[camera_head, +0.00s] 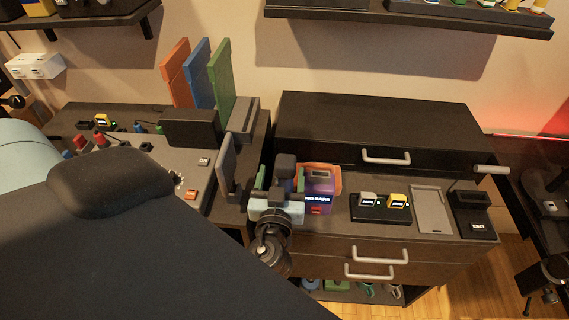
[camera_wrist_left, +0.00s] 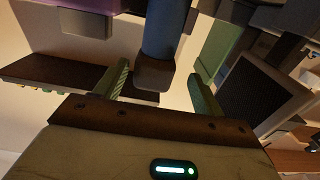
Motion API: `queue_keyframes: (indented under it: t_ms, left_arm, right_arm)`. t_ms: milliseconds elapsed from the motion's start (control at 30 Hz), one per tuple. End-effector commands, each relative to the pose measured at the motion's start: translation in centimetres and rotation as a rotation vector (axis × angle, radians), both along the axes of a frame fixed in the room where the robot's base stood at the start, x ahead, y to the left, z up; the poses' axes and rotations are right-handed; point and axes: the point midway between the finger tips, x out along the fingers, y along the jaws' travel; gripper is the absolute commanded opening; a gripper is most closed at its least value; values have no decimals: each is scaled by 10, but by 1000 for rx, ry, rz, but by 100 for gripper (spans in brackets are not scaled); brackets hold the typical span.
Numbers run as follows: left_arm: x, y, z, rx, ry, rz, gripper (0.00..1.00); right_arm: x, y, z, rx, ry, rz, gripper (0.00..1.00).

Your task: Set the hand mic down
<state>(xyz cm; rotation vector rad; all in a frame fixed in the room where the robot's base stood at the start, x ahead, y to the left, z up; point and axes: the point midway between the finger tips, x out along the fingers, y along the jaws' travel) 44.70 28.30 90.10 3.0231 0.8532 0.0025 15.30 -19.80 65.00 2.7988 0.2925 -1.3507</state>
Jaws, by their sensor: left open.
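My left gripper (camera_head: 278,182) reaches over the left end of the drawer cabinet top. Its two green-padded fingers are open and also show in the left wrist view (camera_wrist_left: 158,88). A dark block-shaped piece (camera_head: 285,163), which looks like the hand mic, stands upright between the fingers. In the left wrist view a dark block with a blue shaft (camera_wrist_left: 155,65) shows between the fingertips, with gaps at both sides. I cannot tell whether it rests on a surface. My right gripper is not in view.
A purple box (camera_head: 318,190) and an orange container (camera_head: 330,172) stand just right of the gripper. A black tray (camera_head: 380,216) with small devices, a grey tray (camera_head: 432,210) and a black dock (camera_head: 474,220) lie farther right. A control desk (camera_head: 140,145) is at left.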

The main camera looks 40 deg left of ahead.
Motion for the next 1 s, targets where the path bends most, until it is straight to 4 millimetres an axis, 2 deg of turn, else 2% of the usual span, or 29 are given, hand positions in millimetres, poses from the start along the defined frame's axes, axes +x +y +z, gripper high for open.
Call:
queue_keyframes:
  t_ms: [167, 533, 867, 1000]
  left_arm:
    - [7, 2, -2, 1, 0, -1, 69]
    - [44, 17, -8, 2, -2, -1, 69]
    - [48, 20, -12, 0, 2, -1, 69]
    - [48, 20, -12, -1, 3, -1, 52]
  right_arm:
    - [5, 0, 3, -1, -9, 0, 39]
    - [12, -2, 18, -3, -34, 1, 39]
    - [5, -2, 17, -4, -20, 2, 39]
    - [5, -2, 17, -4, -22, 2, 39]
